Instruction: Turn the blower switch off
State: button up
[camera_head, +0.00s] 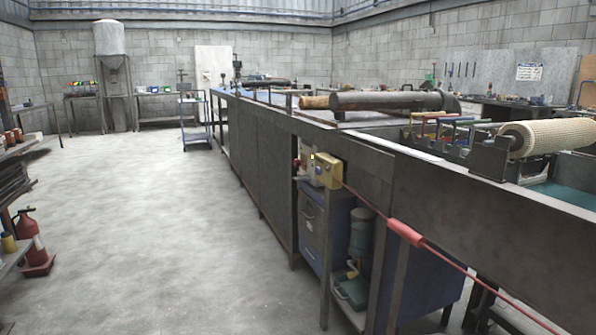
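A small yellowish switch box (328,171) is mounted on the near side of the long grey bench. Beside it on its left are small pale and red parts (301,163). I cannot tell which of these is the blower switch, or whether it is on or off. A dark green cylindrical machine (361,233) stands on a shelf below the box; I cannot tell if it is the blower. My gripper is not in view.
The long bench (275,190) runs from front right to back. A red cable sleeve (405,233) hangs along its side. A mesh roll (549,138) lies at right. A fire extinguisher (31,240) stands at left. The concrete floor (150,210) between is clear.

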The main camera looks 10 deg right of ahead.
aim_at(297, 163)
jog(key=i+j, duration=0.15)
jog(key=i, duration=0.5)
jog(key=i+j+u, duration=0.1)
jog(key=i+j, duration=0.15)
jog(key=i, duration=0.15)
jog(key=i+j+u, duration=0.1)
jog(key=i+j, duration=0.15)
jog(key=i, duration=0.2)
jog(key=i+j, duration=0.2)
jog(key=i, duration=0.2)
jog(key=i+j+u, duration=0.15)
jog(key=i, duration=0.3)
